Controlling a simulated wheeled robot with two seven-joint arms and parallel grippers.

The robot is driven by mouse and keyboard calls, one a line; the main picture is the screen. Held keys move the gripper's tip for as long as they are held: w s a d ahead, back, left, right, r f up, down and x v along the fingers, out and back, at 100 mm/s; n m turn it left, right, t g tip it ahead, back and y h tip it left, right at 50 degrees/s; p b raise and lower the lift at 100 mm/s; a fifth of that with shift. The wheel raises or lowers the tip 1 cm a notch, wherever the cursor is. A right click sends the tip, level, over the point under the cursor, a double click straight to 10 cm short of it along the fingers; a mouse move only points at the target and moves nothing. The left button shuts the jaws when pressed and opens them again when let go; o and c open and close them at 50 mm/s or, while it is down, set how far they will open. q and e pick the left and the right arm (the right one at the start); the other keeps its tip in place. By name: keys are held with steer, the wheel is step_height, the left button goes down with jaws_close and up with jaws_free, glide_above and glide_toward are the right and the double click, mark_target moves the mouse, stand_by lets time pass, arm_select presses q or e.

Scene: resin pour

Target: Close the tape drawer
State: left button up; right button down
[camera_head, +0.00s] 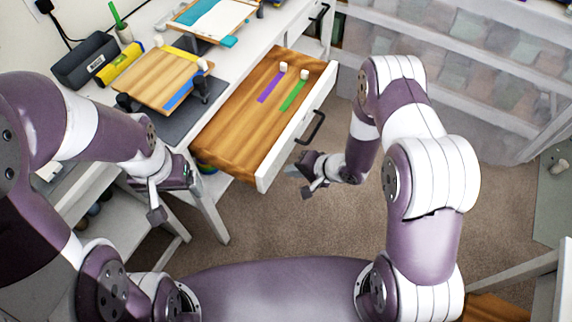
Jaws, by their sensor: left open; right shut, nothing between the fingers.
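The tape drawer (234,134) is pulled well out of the white desk. It has a wooden inside, a white front panel (300,130) and a black bar handle (312,127). A purple strip (271,85) and a green strip (293,96), each by a small white roll, lie in it. My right gripper (299,183) is shut and empty, below the handle and in front of the drawer front, apparently apart from it. My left gripper (170,205) is open and empty, to the left of the drawer, near the desk's front edge.
On the desk are a wooden board (150,82) with yellow and blue strips, a dark speaker-like box (84,60), a yellow box (120,64) and a second board (212,20). A closed drawer handle (319,12) shows further back. Carpeted floor (270,235) lies clear before the drawer.

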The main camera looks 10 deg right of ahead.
steer(key=shift+w+a+r, duration=0.1)
steer(key=shift+w+a, duration=0.6)
steer(key=shift+a, duration=0.35)
